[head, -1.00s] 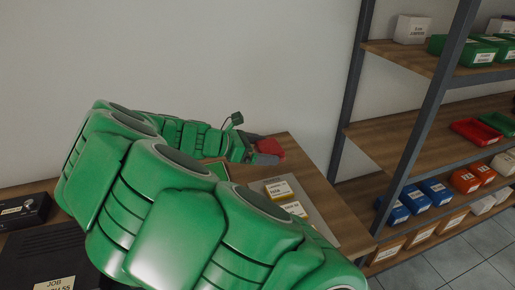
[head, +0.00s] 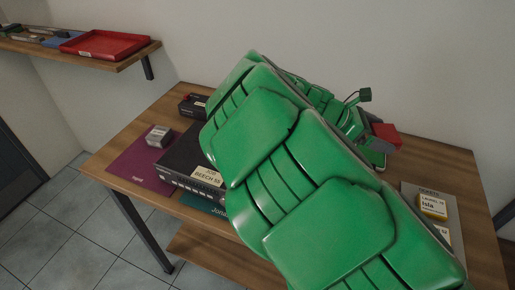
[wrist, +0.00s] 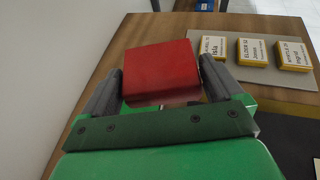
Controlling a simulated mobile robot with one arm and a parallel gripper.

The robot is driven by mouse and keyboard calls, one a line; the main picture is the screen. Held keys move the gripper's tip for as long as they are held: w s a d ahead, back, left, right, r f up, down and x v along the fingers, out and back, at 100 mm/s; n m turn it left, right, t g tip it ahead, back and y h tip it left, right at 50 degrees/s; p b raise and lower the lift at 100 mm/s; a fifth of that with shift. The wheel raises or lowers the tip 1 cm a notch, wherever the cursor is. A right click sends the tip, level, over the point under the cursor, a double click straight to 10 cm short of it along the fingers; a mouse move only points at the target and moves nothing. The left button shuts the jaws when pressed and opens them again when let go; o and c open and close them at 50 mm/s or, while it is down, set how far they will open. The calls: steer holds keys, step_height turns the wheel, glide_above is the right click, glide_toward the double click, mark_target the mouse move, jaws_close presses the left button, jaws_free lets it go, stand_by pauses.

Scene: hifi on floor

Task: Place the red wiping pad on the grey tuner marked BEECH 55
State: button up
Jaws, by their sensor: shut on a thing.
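The red wiping pad (wrist: 161,70) is a red block held between the two dark fingers of my gripper (wrist: 160,88) in the wrist view. In the head view the pad (head: 386,135) shows at the end of my green arm, above the right part of the table; my gripper (head: 372,143) is partly hidden there. A dark tuner-like unit (head: 182,160) stands on the table left of my arm. Its label appears to read JOB BEECH 5 and an unclear last digit. My arm hides its right side. The pad is well apart from it.
A purple mat (head: 130,172) carries a small grey labelled box (head: 159,138). A small black device (head: 190,105) stands behind the unit. A grey mat (wrist: 236,69) at the table's other end holds yellow-and-white boxes (wrist: 254,50). A wall shelf holds a red tray (head: 105,44).

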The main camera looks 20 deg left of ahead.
mark_target(185, 166)
steer(key=s+a+n+t+y, duration=0.1)
steer(key=a, duration=0.6)
steer(key=s+a+n+t+y, duration=0.1)
steer(key=a+n+t, duration=0.1)
steer(key=a, duration=0.5)
steer(key=s+a+n+t+y, duration=0.1)
steer(key=s+a+n+t, duration=0.1)
steer(key=a, duration=0.6)
steer(key=s+a, duration=0.1)
steer(key=a, duration=0.2)
steer(key=s+a+n+t+y, duration=0.1)
steer(key=s+a, duration=0.1)
steer(key=a, duration=0.1)
steer(key=s+a+n+t+y, duration=0.1)
steer(key=s+a, duration=0.1)
steer(key=a, duration=0.2)
steer(key=shift+s, duration=0.25)
steer(key=s+a+n+y, duration=0.1)
steer(key=s+a, duration=0.1)
steer(key=a, duration=0.1)
steer(key=s+a+n+t, duration=0.1)
steer(key=s+a, duration=0.1)
steer(key=a, duration=0.1)
steer(key=s+a+y, duration=0.1)
steer(key=s+a, duration=0.2)
steer(key=shift+n+y, duration=0.3)
steer(key=shift+n, duration=0.1)
steer(key=shift+s+a+f, duration=0.1)
steer(key=shift+s+f, duration=0.1)
steer(key=shift+f, duration=2.35)
